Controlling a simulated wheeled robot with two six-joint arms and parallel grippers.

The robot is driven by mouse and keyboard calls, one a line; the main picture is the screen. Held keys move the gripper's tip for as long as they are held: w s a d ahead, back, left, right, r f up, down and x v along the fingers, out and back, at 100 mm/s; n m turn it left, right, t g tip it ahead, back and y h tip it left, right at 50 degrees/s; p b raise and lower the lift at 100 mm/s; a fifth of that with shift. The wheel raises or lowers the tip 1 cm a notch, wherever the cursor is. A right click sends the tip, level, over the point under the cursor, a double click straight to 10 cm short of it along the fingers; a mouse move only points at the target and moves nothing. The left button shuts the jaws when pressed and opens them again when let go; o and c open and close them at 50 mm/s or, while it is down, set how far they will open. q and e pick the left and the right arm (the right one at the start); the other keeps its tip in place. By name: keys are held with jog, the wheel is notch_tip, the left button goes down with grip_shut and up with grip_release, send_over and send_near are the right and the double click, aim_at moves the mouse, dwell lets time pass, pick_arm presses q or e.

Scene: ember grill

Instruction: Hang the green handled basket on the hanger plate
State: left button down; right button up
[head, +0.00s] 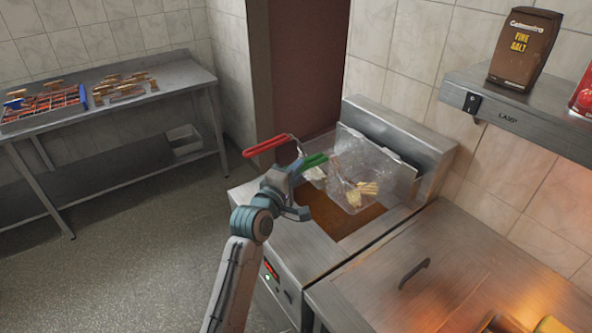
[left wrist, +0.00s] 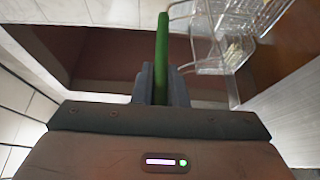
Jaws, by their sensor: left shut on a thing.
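My left gripper (head: 298,190) is shut on the green handle (head: 310,162) of a wire basket. The basket's mesh (head: 352,190) holds pale yellow fries and appears above the brown oil of the fryer; its exact height is hard to tell. In the left wrist view the green handle (left wrist: 162,48) stands between the fingers (left wrist: 160,85), with wire mesh (left wrist: 222,55) to the right. A grey upright panel (head: 432,140) at the fryer's back seems to be the hanger plate. Whether the basket touches it is unclear. My right gripper is not in view.
A red handle (head: 266,144) of a second basket sticks out at the fryer's left, close to my left gripper. A steel counter (head: 365,285) adjoins the fryer in front. A lamp shelf (head: 520,110) with a salt bag (head: 524,48) overhangs the right. A side table (head: 180,80) stands far left.

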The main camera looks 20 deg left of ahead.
pick_arm(q)
jog(key=shift+f, duration=0.2)
jog(key=c, duration=1.4)
grip_release()
jog(key=shift+o, duration=0.2)
